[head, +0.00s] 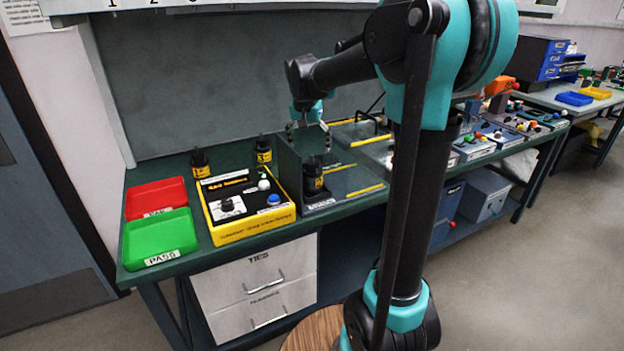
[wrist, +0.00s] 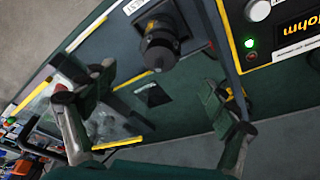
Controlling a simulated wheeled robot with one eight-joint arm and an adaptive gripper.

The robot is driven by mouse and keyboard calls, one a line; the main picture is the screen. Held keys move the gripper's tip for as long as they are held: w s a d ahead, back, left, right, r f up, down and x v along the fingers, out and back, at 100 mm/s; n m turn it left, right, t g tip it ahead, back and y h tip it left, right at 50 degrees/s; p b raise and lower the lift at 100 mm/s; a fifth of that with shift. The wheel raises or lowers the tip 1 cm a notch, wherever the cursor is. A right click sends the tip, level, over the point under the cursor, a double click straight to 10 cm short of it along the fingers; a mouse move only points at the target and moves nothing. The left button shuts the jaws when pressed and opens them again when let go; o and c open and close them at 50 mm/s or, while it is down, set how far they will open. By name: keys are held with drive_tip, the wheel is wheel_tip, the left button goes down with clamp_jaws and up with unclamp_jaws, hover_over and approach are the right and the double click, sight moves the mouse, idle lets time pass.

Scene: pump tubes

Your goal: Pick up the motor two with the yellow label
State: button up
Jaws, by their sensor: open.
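Three black motors with yellow labels stand upright in the head view: one at the left behind the yellow box (head: 199,163), one at the back (head: 263,152), and one at the right by the test station (head: 313,178). I cannot read which is motor two. My gripper (head: 308,128) is open and empty, above the bench near the right motor. In the wrist view, a motor (wrist: 160,45) on the test station shows beyond the open fingers (wrist: 155,88), apart from them. A small yellow patch (wrist: 236,96) shows behind the right finger, mostly hidden.
A yellow-edged meter box (head: 245,205) sits left of the test station. Red (head: 155,197) and green (head: 160,236) trays lie at the bench's left end. A dark upright panel (head: 288,165) stands between the back and right motors. Yellow-striped plates (head: 355,170) lie to the right.

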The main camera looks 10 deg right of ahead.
sight(313, 172)
drive_tip(key=x, duration=1.3)
drive_tip(key=shift+f, duration=0.25)
drive_tip(key=c, duration=1.9)
clamp_jaws()
drive_tip(key=shift+r, duration=0.15)
